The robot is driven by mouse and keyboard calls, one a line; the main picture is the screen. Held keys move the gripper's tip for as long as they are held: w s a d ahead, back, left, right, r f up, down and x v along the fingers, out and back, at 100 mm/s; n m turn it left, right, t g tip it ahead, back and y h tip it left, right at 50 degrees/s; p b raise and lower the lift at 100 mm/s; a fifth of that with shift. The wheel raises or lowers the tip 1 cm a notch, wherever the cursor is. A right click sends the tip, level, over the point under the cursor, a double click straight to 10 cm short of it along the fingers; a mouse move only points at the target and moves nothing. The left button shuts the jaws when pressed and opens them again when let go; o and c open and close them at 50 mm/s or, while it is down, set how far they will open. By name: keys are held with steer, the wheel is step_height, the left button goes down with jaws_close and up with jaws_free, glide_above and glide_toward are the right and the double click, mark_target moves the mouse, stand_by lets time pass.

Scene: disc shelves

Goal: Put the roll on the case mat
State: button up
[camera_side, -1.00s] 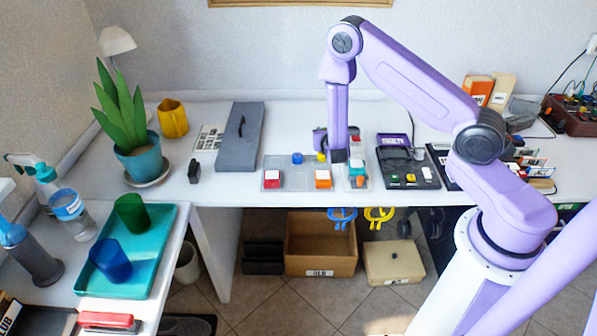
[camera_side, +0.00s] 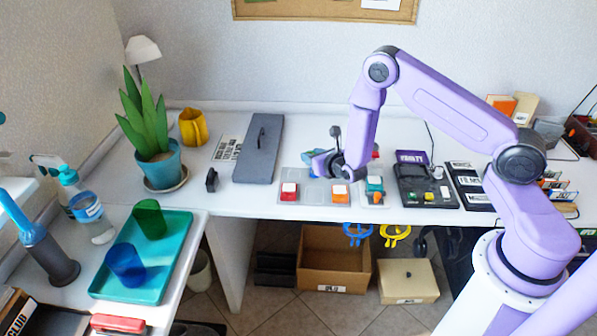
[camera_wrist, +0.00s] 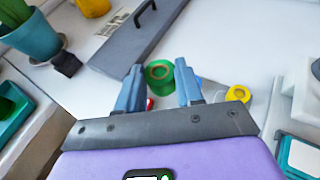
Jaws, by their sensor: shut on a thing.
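My gripper (camera_wrist: 159,84) is shut on a green roll (camera_wrist: 159,74), a ring with a hole in the middle, held between its blue-grey fingertips. In the side view, my gripper (camera_side: 311,160) is tilted to the left above the back of a pale grey mat (camera_side: 314,197), with a bit of green at the fingertips. Red and orange block-like pieces stand along the front of this mat. A yellow roll (camera_wrist: 238,92) lies right of the fingers in the wrist view. I cannot tell which surface is the case mat. My gripper hides part of the pale mat.
A long grey slab with a handle (camera_side: 258,150) lies left of the mat. A black tray with small coloured items (camera_side: 430,187) is to the right. A plant pot (camera_side: 158,165) and yellow mug (camera_side: 193,127) stand further left. Bare white tabletop lies behind the mat.

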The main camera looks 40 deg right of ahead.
glide_above(297, 177)
step_height(297, 177, down, 7)
steer(key=shift+f, duration=1.75)
steer(key=o, duration=0.8)
steer(key=shift+a+f, duration=0.1)
steer(key=shift+o, duration=0.2)
